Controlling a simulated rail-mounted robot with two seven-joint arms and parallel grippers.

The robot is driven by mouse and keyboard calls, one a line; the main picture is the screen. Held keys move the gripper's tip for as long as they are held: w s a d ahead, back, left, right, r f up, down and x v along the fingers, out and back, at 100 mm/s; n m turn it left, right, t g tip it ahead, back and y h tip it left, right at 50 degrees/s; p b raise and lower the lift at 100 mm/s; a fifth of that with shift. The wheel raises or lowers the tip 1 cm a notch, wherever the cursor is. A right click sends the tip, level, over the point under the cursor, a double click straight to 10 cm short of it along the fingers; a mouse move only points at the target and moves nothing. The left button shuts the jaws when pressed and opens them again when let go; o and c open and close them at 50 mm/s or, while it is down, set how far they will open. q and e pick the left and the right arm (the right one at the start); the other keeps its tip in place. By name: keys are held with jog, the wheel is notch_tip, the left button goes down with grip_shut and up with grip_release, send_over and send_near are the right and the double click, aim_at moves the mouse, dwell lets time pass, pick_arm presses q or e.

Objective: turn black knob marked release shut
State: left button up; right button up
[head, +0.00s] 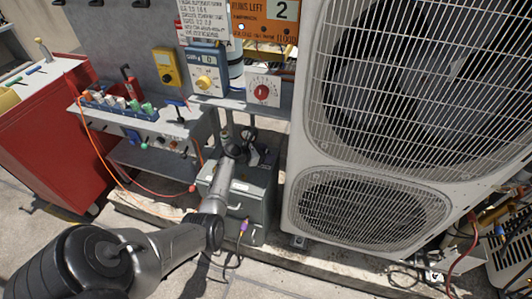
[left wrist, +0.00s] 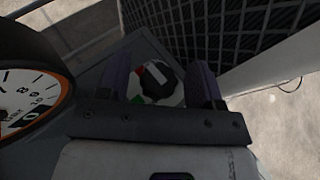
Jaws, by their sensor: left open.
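In the left wrist view a black knob (left wrist: 157,88) with a white pointer bar sits on a pale round dial. Small red and green marks show on the dial's left side. My left gripper (left wrist: 161,84) is open, with one dark finger on each side of the knob; whether either finger touches it I cannot tell. In the head view my left gripper (head: 258,152) is over the top of a grey box (head: 253,202), low beside the large condenser. The knob cannot be made out there behind my gripper and wrist. No "release" lettering is readable. My right gripper is not in view.
A large white condenser (head: 296,150) stands close to the right of the box. A round gauge (left wrist: 28,100) is close at left in the wrist view. A blue meter (head: 207,72) and a red-knobbed panel (head: 263,90) are above.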

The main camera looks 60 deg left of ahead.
pick_arm(q)
jog(key=p+v, duration=0.5)
jog(key=v, duration=0.7)
jog(key=shift+s, duration=0.25)
jog(key=shift+s+r, duration=0.2)
jog(key=shift+s, duration=0.35)
